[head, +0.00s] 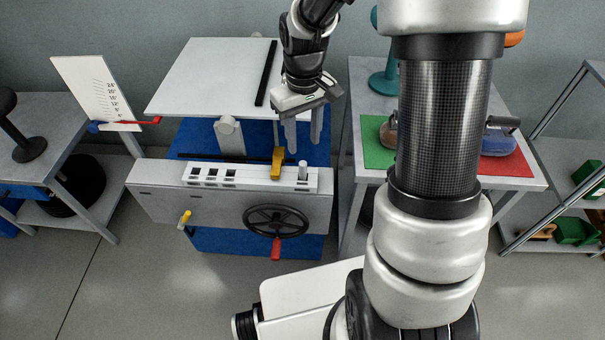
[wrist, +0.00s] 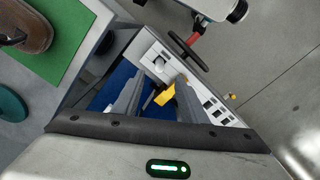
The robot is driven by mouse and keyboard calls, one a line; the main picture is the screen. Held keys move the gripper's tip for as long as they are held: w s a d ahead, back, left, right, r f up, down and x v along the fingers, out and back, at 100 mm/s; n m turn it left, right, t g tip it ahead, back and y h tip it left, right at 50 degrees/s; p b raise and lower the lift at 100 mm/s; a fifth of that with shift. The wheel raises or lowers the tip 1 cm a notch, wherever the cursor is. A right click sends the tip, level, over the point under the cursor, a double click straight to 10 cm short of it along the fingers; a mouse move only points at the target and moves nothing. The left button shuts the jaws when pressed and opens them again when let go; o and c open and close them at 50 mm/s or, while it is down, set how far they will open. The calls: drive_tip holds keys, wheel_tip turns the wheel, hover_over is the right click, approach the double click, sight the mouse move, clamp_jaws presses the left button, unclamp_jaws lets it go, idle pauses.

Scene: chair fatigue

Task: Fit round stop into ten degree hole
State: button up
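The bench-like test machine (head: 160,205) has a white strip (head: 250,182) along its top with several dark square holes towards the left. A short pale round peg (head: 303,170), which looks like the round stop, stands upright at the strip's right end; it also shows in the wrist view (wrist: 158,64). A yellow piece (head: 277,162) stands left of the peg and shows between my fingers in the wrist view (wrist: 166,95). My gripper (head: 303,135) points down above and behind the strip, open, with nothing visibly held. I cannot read any degree marks on the holes.
A black handwheel (head: 275,221) with a red handle and a yellow-tipped lever (head: 185,217) are on the machine's front. A white board with a red pointer (head: 140,121) stands left. A table with green (head: 372,155) and red mats stands right.

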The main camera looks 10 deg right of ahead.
sight(303, 163)
drive_tip(key=f+b, duration=0.2)
drive_tip(key=f, duration=0.8)
drive_tip(key=shift+w, duration=0.2)
clamp_jaws()
